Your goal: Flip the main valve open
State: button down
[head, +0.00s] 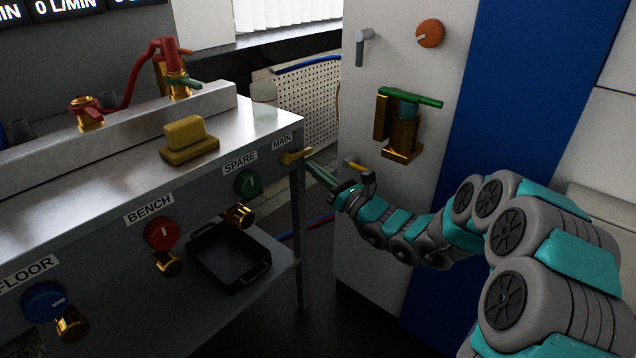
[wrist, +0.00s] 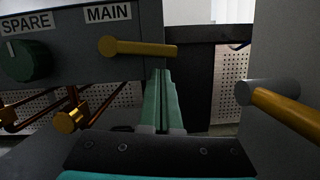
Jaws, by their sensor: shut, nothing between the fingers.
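The main valve is a yellow lever (head: 296,157) at the right end of the bench's front panel, below the MAIN label (head: 282,142). In the wrist view the lever (wrist: 145,49) lies nearly level, its round hub at the left and its free end to the right. My gripper (head: 310,167) is at the bench corner, close to the lever. In the wrist view its green fingers (wrist: 161,73) are together and empty, with their tips just below the lever's right part. I cannot tell whether they touch it.
A green SPARE knob (head: 248,184), red BENCH knob (head: 160,234) and blue FLOOR knob (head: 43,301) are on the same panel. A black tray (head: 229,257) sits on the lower shelf. A white-and-blue cabinet (head: 385,205) with a yellow-tipped handle (wrist: 286,110) stands close to the right.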

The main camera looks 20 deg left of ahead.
jog(key=shift+r, duration=0.35)
jog(key=shift+w+d+r+n+g, duration=0.1)
jog(key=shift+w+r+n+g, duration=0.15)
jog(key=shift+r+n, duration=0.35)
jog(key=shift+w+d+r+n+g, duration=0.1)
jog(key=shift+r+n+g, duration=0.25)
jog(key=shift+n, duration=0.45)
jog(key=shift+r, duration=0.15)
